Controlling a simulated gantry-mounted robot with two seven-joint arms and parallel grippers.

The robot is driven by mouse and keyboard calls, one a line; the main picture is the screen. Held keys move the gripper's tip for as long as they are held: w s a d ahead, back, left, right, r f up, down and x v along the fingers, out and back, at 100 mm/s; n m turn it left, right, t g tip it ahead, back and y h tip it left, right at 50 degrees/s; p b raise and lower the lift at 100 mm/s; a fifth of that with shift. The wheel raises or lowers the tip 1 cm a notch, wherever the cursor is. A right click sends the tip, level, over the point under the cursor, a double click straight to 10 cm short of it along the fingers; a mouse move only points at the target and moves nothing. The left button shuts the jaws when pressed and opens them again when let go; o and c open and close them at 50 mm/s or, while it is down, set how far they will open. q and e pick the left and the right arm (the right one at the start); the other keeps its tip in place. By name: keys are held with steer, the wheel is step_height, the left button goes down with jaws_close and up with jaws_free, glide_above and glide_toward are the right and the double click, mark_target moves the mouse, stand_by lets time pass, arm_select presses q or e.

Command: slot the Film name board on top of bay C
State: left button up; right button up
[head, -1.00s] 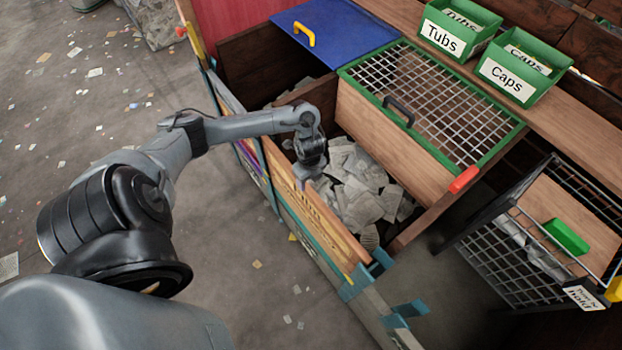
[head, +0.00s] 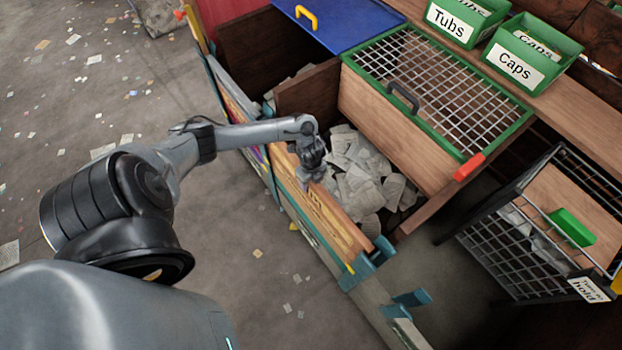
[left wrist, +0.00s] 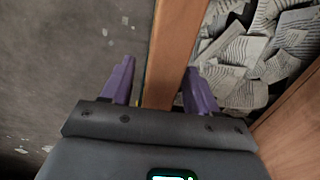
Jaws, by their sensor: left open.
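A wooden board (head: 340,228) with lettering too small to read stands along the front of an open bay; I cannot confirm that it is the Film name board. My left gripper (head: 311,182) is at the board's upper edge, near its middle. In the left wrist view the open purple fingers of my left gripper (left wrist: 158,68) are on either side of the board's narrow top edge (left wrist: 173,55). I cannot tell whether they touch it. The bay's letter is not readable. My right gripper is not in view.
Grey-white sheets (head: 362,182) fill the bay behind the board. A green-framed mesh lid (head: 440,85) and blue lid (head: 338,22) lie behind. Teal brackets (head: 409,302) stick out at the front right. A wire cage (head: 510,260) stands right. Open floor lies left.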

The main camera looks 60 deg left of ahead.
arm_select(q)
steer(key=shift+c, duration=0.4)
jaws_close()
stand_by(0.6)
steer(key=shift+c, duration=2.3)
jaws_free()
jaws_close()
